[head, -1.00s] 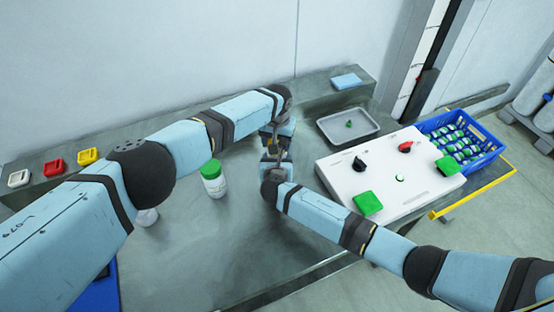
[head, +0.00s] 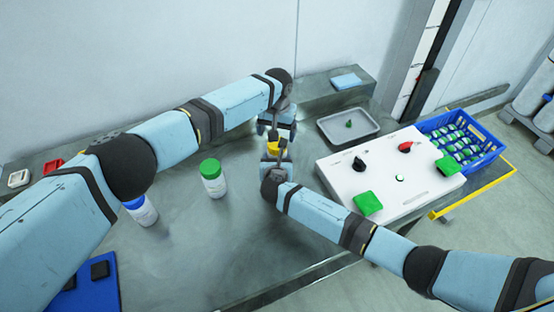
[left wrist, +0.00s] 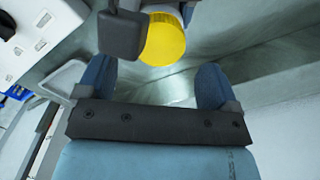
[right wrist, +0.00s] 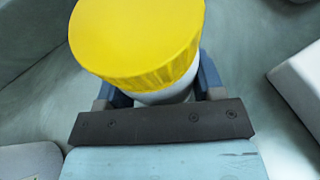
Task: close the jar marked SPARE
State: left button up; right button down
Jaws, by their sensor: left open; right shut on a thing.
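A white jar with a yellow lid (head: 273,147) stands between my two grippers in the head view. My right gripper (head: 274,157) is shut on this jar's body. In the right wrist view the yellow lid (right wrist: 138,35) sits on top of the white jar body (right wrist: 168,96); how tight it is I cannot tell. My left gripper (head: 275,132) is open and empty, just behind and above the lid. In the left wrist view the yellow lid (left wrist: 164,42) lies beyond the open fingers, apart from them. No SPARE marking is readable.
A green-lidded jar (head: 213,180) and a blue-lidded jar (head: 140,210) stand to the left. The white panel box (head: 390,175) is close on the right, with a grey tray (head: 348,136) behind it. A blue crate (head: 480,160) is farther right. The bench front is clear.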

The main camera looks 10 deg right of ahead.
pick_arm(q)
jog(key=shift+c, duration=0.4)
jog(key=shift+s+d+r, duration=0.1)
jog(key=shift+d+r, duration=0.05)
jog(key=shift+s+d+r+n, duration=0.1)
jog(key=shift+d+r+n, duration=0.05)
jog(key=shift+r+n, duration=0.6)
jog(key=shift+w+a+r+n, duration=0.1)
jog(key=shift+a+r+n, duration=0.05)
jog(key=shift+r+n, duration=0.35)
jog(key=shift+w+a+r+n, duration=0.1)
jog(key=shift+a+r+n, duration=0.05)
jog(key=shift+r+n, duration=0.25)
jog(key=shift+f, duration=0.1)
jog(key=shift+f, duration=4)
